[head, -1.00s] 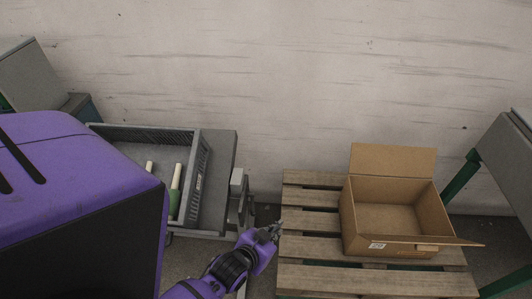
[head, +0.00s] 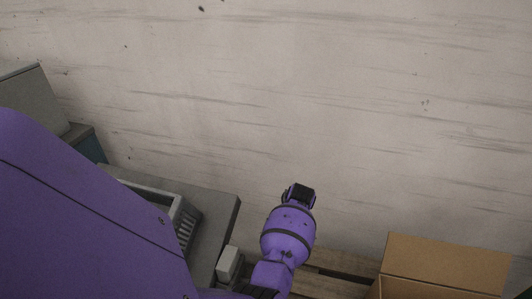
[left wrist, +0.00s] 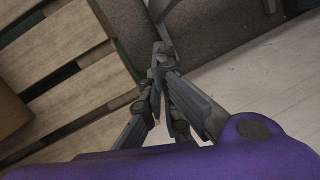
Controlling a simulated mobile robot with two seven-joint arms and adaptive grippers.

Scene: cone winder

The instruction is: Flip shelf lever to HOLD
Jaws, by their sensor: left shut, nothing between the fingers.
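I cannot make out the shelf lever in either view. A pale grey block (head: 228,262), possibly part of a fixture, shows at the right end of the grey table, partly behind my arm. My left gripper (left wrist: 162,52) is shut and empty in the left wrist view, its fingertips together above the floor beside the pallet, touching nothing that I can see. In the head view its dark end (head: 300,194) shows in front of the wall, with the fingers mostly hidden. My right gripper is not in view.
A wooden pallet (head: 330,283) lies right of my left arm, with an open cardboard box (head: 445,262) on it. The grey table (head: 213,205) bears a grey crate (head: 152,190), partly hidden by my arm. The wall (head: 330,110) stands behind.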

